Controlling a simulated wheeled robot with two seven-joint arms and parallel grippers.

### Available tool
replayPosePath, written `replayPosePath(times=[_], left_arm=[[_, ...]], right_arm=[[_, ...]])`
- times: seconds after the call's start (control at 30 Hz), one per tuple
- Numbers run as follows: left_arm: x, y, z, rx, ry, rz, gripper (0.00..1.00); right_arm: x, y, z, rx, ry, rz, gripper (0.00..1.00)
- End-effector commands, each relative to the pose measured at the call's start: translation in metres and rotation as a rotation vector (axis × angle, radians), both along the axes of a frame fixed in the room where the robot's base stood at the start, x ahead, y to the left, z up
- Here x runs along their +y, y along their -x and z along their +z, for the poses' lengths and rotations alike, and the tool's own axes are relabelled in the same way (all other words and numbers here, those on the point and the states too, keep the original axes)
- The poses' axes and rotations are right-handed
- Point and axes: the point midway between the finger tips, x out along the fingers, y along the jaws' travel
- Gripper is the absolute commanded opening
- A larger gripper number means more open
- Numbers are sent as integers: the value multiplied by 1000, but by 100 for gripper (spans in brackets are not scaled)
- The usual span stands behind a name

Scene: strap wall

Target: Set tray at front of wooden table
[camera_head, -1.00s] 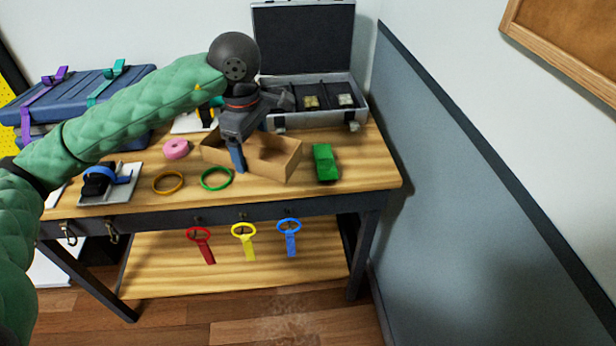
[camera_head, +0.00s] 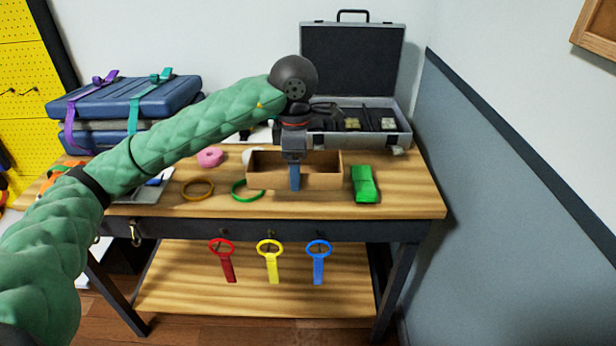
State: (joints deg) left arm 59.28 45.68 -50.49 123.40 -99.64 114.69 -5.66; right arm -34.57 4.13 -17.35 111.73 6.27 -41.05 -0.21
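The tray (camera_head: 325,178) is a brown, open cardboard box. It sits squarely on the wooden table (camera_head: 408,195), right of the table's middle, with a strip of bare wood before the front edge. My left gripper (camera_head: 294,176) comes down from above onto the tray's front wall. One blue finger shows against the outside of that wall; the other finger is hidden, and the gripper appears shut on the wall. My gripper and wrist cover part of the tray's inside. My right gripper is not in view.
A green block (camera_head: 364,184) is close right of the tray. A green ring (camera_head: 247,190) nearly touches its left end; an orange ring (camera_head: 197,189) and pink roll (camera_head: 209,157) are farther left. An open case (camera_head: 405,138) stands behind. Red, yellow and blue straps (camera_head: 318,262) hang in front.

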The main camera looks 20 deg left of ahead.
Motion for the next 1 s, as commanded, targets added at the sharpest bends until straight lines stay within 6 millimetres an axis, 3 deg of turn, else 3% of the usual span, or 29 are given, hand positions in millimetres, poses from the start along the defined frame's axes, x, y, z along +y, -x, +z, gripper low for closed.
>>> replayPosePath(times=[0.1,0.3,0.47,0.7,0.77,0.8,0.97,1.0], left_arm=[[-3,-21,-13,4,0,1,56],[-5,-42,-25,0,0,1,56],[-6,-46,-31,1,-1,-1,56],[-6,-45,-60,3,0,0,56],[-6,-45,-66,2,0,0,52],[-6,-45,-68,1,-1,0,48],[-6,-45,-69,1,-1,-1,48],[-6,-45,-69,2,0,-1,82]], right_arm=[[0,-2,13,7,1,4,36],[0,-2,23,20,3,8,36],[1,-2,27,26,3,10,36],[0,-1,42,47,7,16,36],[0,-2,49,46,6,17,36],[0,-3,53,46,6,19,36],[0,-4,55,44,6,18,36],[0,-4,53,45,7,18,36]])
